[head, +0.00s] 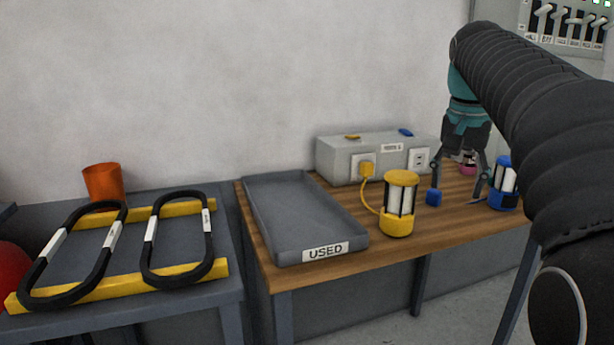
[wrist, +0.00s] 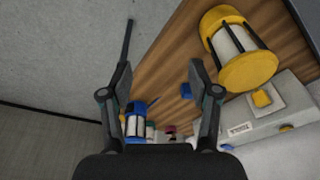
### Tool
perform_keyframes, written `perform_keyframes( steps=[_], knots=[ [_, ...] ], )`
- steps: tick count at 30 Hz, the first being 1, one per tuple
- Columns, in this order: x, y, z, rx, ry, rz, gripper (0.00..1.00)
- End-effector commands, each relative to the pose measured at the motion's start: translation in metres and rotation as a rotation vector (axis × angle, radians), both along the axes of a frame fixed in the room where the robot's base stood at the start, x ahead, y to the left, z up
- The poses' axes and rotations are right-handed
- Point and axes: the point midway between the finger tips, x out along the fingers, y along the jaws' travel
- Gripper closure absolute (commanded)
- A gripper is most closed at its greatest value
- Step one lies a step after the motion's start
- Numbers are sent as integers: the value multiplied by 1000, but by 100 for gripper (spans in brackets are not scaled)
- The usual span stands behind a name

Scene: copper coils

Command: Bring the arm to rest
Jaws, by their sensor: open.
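My gripper (head: 457,190) hangs at the right of the head view over the wooden table, fingers pointing down and spread apart. In the wrist view my gripper (wrist: 160,82) is open with nothing between its fingertips. A small blue block-like piece (head: 433,197) is by its left finger in the head view; it also shows in the wrist view (wrist: 186,91). A blue lantern (head: 504,184) stands just right of my gripper, partly hidden by my arm. A yellow lantern (head: 399,205) stands to the left, apart from the fingers.
A grey socket box (head: 334,160) stands against the wall, with a yellow plug (head: 367,169) and cord leading to the yellow lantern. An empty grey tray (head: 262,213) marked USED lies left. A further table holds two black coils (head: 115,238) on yellow bars and an orange cup (head: 103,182).

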Motion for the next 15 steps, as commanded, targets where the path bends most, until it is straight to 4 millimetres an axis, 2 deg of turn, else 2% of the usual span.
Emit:
perform_keyframes(
  steps=[8,15],
  knots=[
    [-64,44,-40,-31,-80,195,38],
    [-125,75,-98,-61,-153,360,38]
  ],
)
